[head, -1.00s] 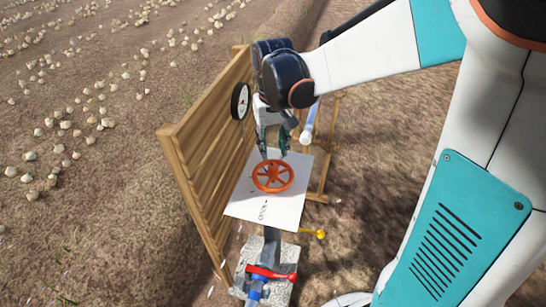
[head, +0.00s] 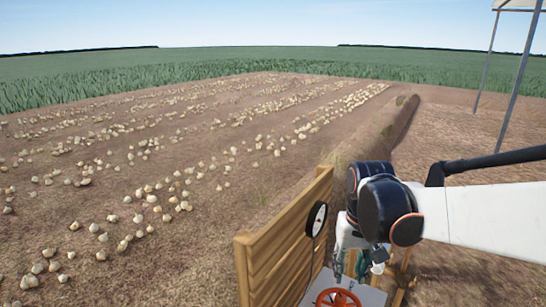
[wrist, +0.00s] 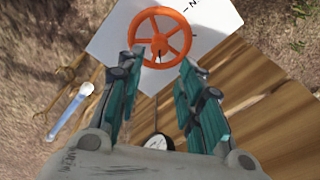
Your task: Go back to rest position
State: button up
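My gripper (head: 352,270) hangs at the lower right of the head view, above the orange handwheel (head: 338,299). In the wrist view my gripper (wrist: 156,65) has its two teal-padded fingers spread wide apart, with nothing between them. The orange handwheel (wrist: 160,12) lies beyond the fingertips over a white panel (wrist: 210,22), apart from the fingers as far as I can tell. In the head view the wheel is cut off by the lower edge.
A wooden plank wall (head: 290,262) with a round gauge (head: 317,219) stands left of my gripper. A pale tube (wrist: 70,112) shows in the wrist view. Onions (head: 150,197) lie in rows on the soil. A metal frame (head: 522,75) stands at the back right.

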jog(key=s+r+t, duration=0.2)
jog(key=s+t, duration=0.1)
jog(key=s, duration=0.3)
jog(key=s+r+n+t, duration=0.1)
jog(key=s+r+t, duration=0.1)
jog(key=s, duration=0.5)
jog(key=shift+s+t, duration=0.15)
jog(key=shift+t, duration=0.55)
jog(key=shift+o, duration=0.2)
dwell(2.0)
